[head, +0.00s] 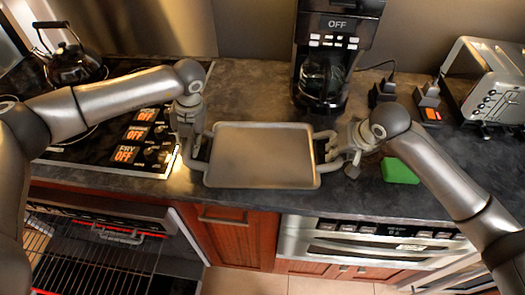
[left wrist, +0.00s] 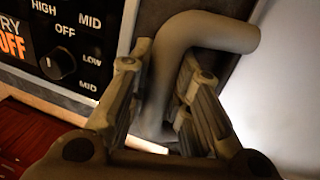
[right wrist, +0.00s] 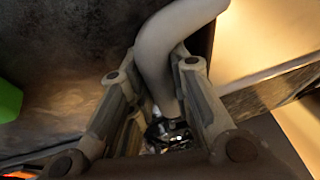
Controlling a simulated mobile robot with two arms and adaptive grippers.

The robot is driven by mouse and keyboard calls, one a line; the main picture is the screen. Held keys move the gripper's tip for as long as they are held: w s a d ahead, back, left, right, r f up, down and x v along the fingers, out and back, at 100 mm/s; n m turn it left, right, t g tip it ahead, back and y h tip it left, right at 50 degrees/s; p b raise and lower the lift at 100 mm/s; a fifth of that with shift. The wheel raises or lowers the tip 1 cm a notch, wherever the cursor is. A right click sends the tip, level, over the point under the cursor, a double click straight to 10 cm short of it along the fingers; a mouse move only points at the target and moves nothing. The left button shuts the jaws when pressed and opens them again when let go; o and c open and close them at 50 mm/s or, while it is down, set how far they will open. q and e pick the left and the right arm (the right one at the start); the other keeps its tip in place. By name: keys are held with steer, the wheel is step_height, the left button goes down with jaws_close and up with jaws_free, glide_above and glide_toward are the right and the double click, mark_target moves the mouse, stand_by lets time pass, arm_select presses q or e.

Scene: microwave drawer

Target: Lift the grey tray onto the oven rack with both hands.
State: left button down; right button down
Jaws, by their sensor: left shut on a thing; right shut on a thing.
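The grey tray (head: 262,157) is at the front of the dark countertop in the head view, roughly level. I cannot tell whether it touches the counter. My left gripper (head: 190,140) is shut on the tray's left handle, which shows between its fingers in the left wrist view (left wrist: 160,90). My right gripper (head: 335,147) is shut on the right handle, also between the fingers in the right wrist view (right wrist: 168,70). The oven rack (head: 85,245) sticks out at the lower left, below the stove, and is empty where I see it.
A stove with knobs (head: 140,140) and a kettle (head: 72,62) are at the left. A coffee maker (head: 325,80) stands behind the tray. A toaster (head: 490,85) and a green block (head: 400,171) are at the right. A drawer unit (head: 370,245) lies below the counter.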

arm_select(q)
steer(key=shift+r, duration=0.15)
arm_select(e)
steer(key=shift+r, duration=0.15)
